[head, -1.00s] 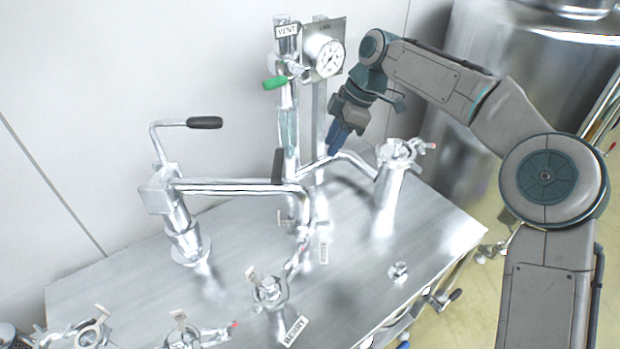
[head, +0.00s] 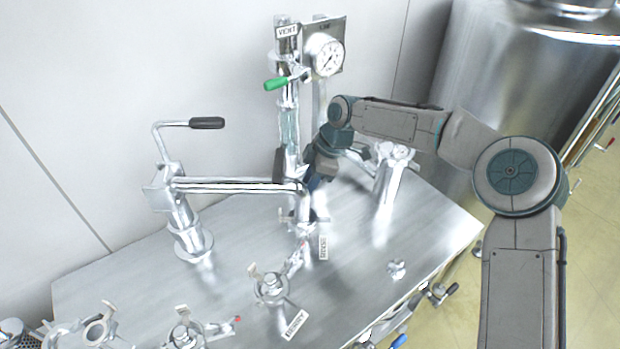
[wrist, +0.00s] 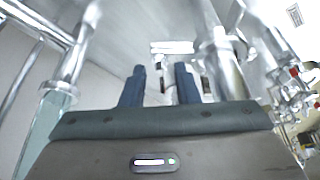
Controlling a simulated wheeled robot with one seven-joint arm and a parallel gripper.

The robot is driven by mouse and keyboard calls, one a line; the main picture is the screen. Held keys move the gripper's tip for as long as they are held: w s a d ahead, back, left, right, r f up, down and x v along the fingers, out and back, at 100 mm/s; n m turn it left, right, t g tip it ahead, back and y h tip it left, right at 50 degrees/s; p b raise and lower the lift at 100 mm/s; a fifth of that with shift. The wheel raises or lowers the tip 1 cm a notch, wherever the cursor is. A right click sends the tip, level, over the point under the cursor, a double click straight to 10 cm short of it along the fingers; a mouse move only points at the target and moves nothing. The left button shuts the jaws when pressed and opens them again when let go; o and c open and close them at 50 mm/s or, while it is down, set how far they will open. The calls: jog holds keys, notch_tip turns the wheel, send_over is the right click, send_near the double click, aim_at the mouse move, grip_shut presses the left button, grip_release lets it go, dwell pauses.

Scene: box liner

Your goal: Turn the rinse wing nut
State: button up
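The rinse port (head: 302,222) stands at the middle of the metal table, below the end of the swing pipe, with a small upright label (head: 323,247) to its right. A small wing-like tab shows at its left; the wing nut itself is partly hidden and hard to make out. My gripper (head: 315,186) is low beside the pipe end, just above and to the right of the port. In the wrist view my gripper (wrist: 160,72) has its two blue fingers apart, with bright metal fittings beyond them. I cannot tell whether a finger touches the nut.
The swing pipe (head: 235,187) and the vent column (head: 288,110) with its green handle (head: 275,84) stand close to my gripper. A capped port (head: 392,178) is to the right. Another clamped port (head: 270,288) is in front. The table's right front is mostly clear.

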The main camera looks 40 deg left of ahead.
grip_shut()
jog(key=shift+b, duration=0.3)
jog(key=shift+s+d+f+m+t+b, duration=0.15)
jog(key=shift+m+t+b, duration=0.15)
jog(key=shift+m+b, duration=0.35)
jog(key=shift+s+m+t+y+b, duration=0.15)
jog(key=shift+m+t+y+b, duration=0.2)
jog(key=shift+m+b, duration=0.9)
jog(key=shift+s+m+t+y+b, duration=0.15)
jog(key=shift+m+t+b, duration=0.3)
jog(key=shift+m+b, duration=0.7)
jog(key=shift+d+r, duration=0.1)
jog(key=shift+r, duration=0.1)
